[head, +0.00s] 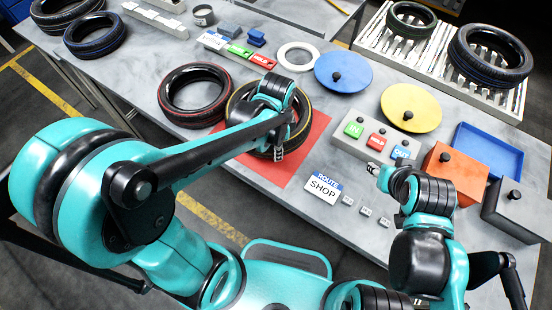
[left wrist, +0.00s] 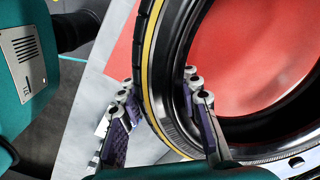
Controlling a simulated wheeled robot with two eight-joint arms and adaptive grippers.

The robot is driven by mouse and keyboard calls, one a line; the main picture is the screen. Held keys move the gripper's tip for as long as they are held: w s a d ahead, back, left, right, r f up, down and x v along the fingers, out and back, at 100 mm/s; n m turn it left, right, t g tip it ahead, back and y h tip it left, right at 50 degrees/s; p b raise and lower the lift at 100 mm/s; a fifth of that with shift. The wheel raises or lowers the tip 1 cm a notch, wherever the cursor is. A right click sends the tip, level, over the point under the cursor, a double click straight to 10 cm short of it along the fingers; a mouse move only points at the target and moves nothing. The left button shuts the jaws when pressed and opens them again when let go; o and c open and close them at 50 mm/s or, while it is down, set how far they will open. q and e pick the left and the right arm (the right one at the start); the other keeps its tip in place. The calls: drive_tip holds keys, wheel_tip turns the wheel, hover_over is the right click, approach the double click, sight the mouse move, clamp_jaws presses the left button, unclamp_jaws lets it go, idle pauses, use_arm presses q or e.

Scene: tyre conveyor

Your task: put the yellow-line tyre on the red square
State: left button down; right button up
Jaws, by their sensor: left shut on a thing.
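The yellow-line tyre (head: 304,121) is black with a thin yellow ring. In the head view it is over the back part of the red square (head: 279,173), partly hidden by my left arm. My left gripper (head: 281,146) is shut on its near wall. In the left wrist view one finger is on each side of the tyre wall (left wrist: 150,60), and the red square (left wrist: 245,60) shows through the tyre's hole. I cannot tell whether the tyre touches the square. My right gripper (head: 374,171) is over the table to the right, with no object seen in it; its fingers are too small to judge.
A red-line tyre (head: 163,95) lies just left of the held one. A white ring (head: 297,57), blue disc (head: 343,82) and yellow disc (head: 410,118) lie behind. A button box (head: 352,145) and ROUTE SHOP sign (head: 323,189) stand right of the square.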

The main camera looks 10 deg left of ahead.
use_arm(q)
drive_tip(key=shift+w+a+f, duration=0.2)
drive_tip(key=shift+w+f, duration=0.2)
drive_tip(key=shift+w, duration=0.3)
drive_tip(key=shift+f, duration=0.15)
drive_tip(key=shift+f+b, duration=1)
drive_tip(key=shift+f, duration=0.9)
drive_tip(key=shift+r, duration=0.1)
drive_tip(key=c, duration=1.1)
unclamp_jaws()
drive_tip(key=shift+o, duration=0.2)
